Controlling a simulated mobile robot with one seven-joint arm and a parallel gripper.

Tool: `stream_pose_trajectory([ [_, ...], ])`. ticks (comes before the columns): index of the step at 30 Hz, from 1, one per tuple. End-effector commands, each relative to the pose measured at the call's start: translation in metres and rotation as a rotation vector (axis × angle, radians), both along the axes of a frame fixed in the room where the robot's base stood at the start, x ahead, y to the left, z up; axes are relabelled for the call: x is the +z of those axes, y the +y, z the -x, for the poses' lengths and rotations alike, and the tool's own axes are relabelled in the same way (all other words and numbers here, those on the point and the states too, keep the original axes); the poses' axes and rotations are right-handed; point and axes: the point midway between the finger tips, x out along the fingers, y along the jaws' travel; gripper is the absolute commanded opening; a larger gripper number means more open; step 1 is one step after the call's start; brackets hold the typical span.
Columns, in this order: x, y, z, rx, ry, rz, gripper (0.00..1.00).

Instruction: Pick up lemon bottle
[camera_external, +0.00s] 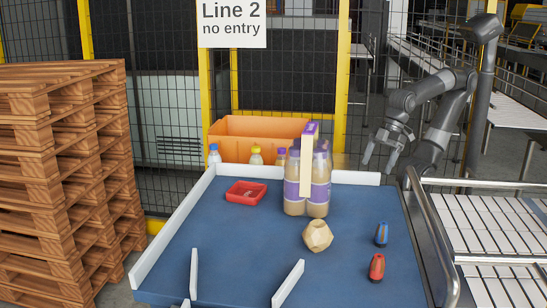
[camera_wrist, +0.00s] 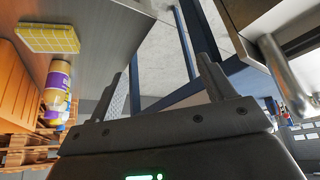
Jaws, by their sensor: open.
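A small bottle with a yellow cap (camera_external: 256,156) stands at the back edge of the blue table, in front of the orange bin; I take it as the lemon bottle, though its label is too small to read. A blue-capped bottle (camera_external: 214,154) is to its left and a purple-capped bottle (camera_external: 281,157) to its right. My gripper (camera_external: 379,158) is open and empty, above the table's back right corner, well right of these bottles. The wrist view shows the empty fingers (camera_wrist: 168,60) apart, and a bottle with a purple label (camera_wrist: 56,92) at the left.
A pack of purple-labelled bottles (camera_external: 307,190) with a handle stands between the yellow-capped bottle and my gripper. The blue table (camera_external: 215,245) also holds a red tray (camera_external: 236,192), a faceted tan object (camera_external: 317,236) and blue (camera_external: 381,234) and red (camera_external: 377,267) items. The orange bin (camera_external: 235,136) stands behind.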

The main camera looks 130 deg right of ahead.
Motion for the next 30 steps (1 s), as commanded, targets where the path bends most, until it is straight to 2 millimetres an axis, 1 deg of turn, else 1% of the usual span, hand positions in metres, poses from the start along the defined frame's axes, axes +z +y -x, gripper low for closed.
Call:
stream_pose_trajectory([
  [5,0.0,0.0,0.0,0.0,0.0,0.0,0.75],
  [8,0.004,-0.003,-0.004,-0.009,0.006,0.004,0.75],
  [11,0.013,-0.01,-0.016,-0.035,0.028,0.014,0.75],
  [14,0.026,-0.024,-0.036,-0.073,0.062,0.03,0.75],
  [18,0.044,-0.049,-0.068,-0.132,0.117,0.046,0.75],
  [23,0.058,-0.084,-0.104,-0.196,0.182,0.054,0.75],
  [26,0.064,-0.109,-0.125,-0.235,0.222,0.053,0.75],
  [29,0.067,-0.137,-0.144,-0.272,0.262,0.045,0.75],
  [30,0.068,-0.149,-0.151,-0.286,0.276,0.041,0.75],
])
